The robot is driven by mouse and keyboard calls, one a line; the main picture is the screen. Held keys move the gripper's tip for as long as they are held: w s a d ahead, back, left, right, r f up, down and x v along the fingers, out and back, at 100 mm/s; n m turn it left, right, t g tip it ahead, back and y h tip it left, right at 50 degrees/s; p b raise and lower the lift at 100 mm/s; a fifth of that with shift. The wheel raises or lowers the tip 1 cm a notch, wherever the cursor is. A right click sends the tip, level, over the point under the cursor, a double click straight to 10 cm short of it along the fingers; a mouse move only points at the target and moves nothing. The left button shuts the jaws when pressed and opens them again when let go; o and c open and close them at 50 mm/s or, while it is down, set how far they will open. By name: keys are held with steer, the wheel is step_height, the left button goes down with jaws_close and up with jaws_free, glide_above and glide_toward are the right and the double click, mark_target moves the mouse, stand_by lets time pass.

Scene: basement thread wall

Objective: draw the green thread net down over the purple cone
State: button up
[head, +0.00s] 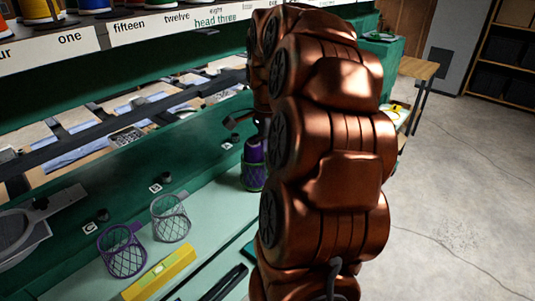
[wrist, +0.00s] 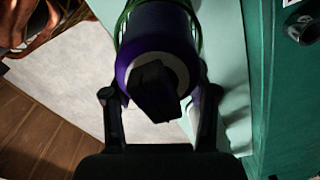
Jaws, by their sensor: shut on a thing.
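The purple cone (head: 254,150) stands roughly upright at the green wall, left of my copper arm. The green thread net (head: 254,178) is around its lower part. In the wrist view the cone (wrist: 158,28) shows end-on, with a pale rim and a dark core. Green net strands (wrist: 124,18) show beside its far part. My gripper (wrist: 158,95) has one finger on each side of the cone's near end and is shut on it. In the head view my arm hides much of the gripper. The net's far side is hidden.
A purple net basket (head: 122,252) and a grey one (head: 170,219) stand to the left. A yellow level (head: 160,273) lies on the pale green ledge (head: 215,245). Thread spools (head: 45,10) sit on the labelled shelf above. The floor (head: 465,190) at right is clear.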

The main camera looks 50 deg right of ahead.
steer(key=shift+f+b, duration=0.3)
stand_by(0.5)
steer(key=o, duration=0.8)
steer(key=shift+o, duration=0.2)
step_height(320, 180, up, 12)
stand_by(0.6)
